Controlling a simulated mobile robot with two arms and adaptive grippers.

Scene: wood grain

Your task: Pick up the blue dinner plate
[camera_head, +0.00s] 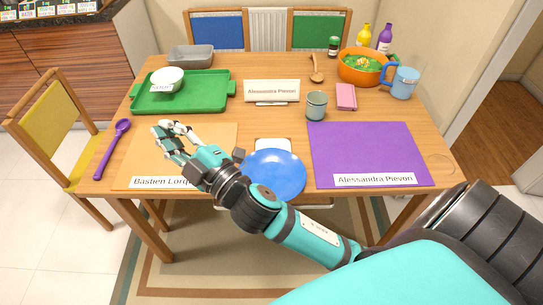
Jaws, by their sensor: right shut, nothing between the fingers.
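The blue dinner plate (280,175) lies near the table's front edge, between the two placemats. My right arm crosses in front of its lower left edge and hides part of it. My right gripper (164,129) is over the orange placemat, to the left of the plate and apart from it. It is shut and holds nothing. My left gripper is not in view.
The orange placemat (217,137) and purple placemat (365,150) flank the plate. A white item (273,144) shows behind it. A green tray (205,98) with a white bowl (167,77), a cup (316,106), an orange pot (350,74) and a blue mug (404,84) stand farther back. A purple spoon (108,155) lies left.

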